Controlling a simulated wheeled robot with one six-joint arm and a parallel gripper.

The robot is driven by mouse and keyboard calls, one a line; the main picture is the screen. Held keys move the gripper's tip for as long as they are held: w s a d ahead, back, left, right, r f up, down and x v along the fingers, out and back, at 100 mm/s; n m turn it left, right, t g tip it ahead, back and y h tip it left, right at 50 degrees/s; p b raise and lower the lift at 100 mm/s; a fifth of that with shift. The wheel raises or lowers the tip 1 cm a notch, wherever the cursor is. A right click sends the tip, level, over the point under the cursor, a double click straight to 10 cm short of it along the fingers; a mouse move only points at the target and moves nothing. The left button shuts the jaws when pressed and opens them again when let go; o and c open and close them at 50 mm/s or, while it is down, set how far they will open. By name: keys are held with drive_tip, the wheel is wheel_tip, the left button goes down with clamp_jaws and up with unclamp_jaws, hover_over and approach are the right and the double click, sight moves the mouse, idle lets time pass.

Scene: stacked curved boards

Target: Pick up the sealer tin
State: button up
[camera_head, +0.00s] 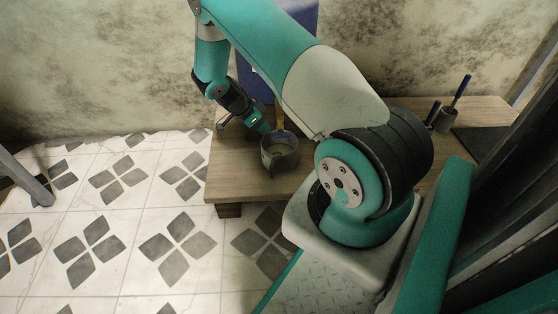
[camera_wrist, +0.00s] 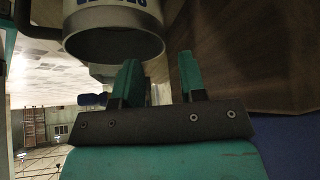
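The tin (camera_head: 280,158), a grey open-topped can, stands upright on a low wooden bench near its left end. A tan upright thing (camera_head: 279,118) shows at its back rim; I cannot tell whether it is in the tin. My gripper (camera_head: 264,129) tilts down at the tin's upper left rim. In the wrist view the tin (camera_wrist: 115,45) is at the top, its open mouth and part of its lettering showing. My gripper's two fingers (camera_wrist: 160,78) are apart with nothing visibly clamped, the left one close to the tin's rim. Contact is unclear.
The wooden bench (camera_head: 235,170) extends right behind my arm. A small cup (camera_head: 447,121) with a blue-handled tool stands there beside a dark flat panel (camera_head: 483,142). A blue container (camera_head: 303,14) is behind my arm. A stained wall backs the bench; tiled floor lies open at left.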

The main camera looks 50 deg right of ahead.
drive_tip(key=b+x, duration=0.4)
drive_tip(key=x, duration=0.1)
drive_tip(key=shift+s+f, duration=0.1)
drive_tip(key=shift+f, duration=0.2)
drive_tip(key=shift+r, duration=0.1)
drive_tip(key=shift+c, duration=0.5)
clamp_jaws()
idle(0.6)
